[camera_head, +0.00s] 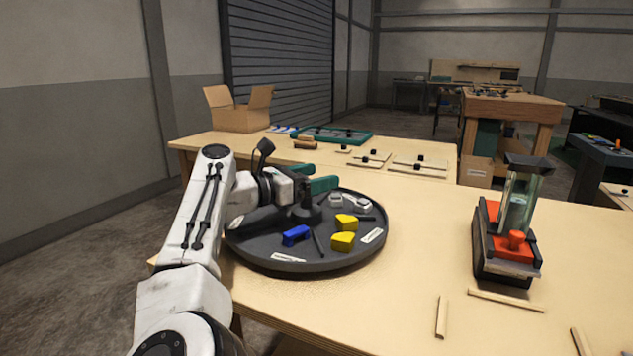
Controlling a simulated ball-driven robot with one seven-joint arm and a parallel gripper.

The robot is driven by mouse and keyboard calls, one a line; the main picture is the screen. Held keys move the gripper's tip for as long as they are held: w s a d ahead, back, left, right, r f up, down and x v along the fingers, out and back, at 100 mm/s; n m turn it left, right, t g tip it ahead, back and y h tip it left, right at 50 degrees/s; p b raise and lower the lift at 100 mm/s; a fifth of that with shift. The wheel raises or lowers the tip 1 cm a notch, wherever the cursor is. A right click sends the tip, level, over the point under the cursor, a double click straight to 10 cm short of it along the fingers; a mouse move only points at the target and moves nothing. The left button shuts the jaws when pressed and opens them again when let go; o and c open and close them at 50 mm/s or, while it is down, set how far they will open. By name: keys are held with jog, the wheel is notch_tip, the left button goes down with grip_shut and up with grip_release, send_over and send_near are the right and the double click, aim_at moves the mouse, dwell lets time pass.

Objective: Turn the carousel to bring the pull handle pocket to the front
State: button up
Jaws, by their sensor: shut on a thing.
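The carousel (262,249) is a round dark grey tray with dark dividers, standing on the near table. A blue piece shaped like a pull handle (296,235) lies in its front-left pocket. Two yellow blocks (344,241) lie to the right of it, and light grey and white pieces (357,203) lie toward the back right. My gripper (314,178), with teal fingers, reaches in from the left over the carousel's middle. It is shut on the dark central post (306,207); the contact is partly hidden. My arm covers the carousel's left side.
A red and black device with a clear tube (516,215) stands to the right. Wooden strips (506,300) lie on the table's right front. A cardboard box (240,110) and teal tray (345,136) sit behind.

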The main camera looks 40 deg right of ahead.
jog(key=shift+r, duration=0.1)
dwell(0.6)
jog(key=o, duration=1.3)
jog(key=a, duration=0.3)
jog(key=w+a, duration=0.1)
jog(key=a, duration=0.3)
jog(key=w+a, duration=0.1)
jog(key=a, duration=0.2)
jog(key=shift+a, duration=0.35)
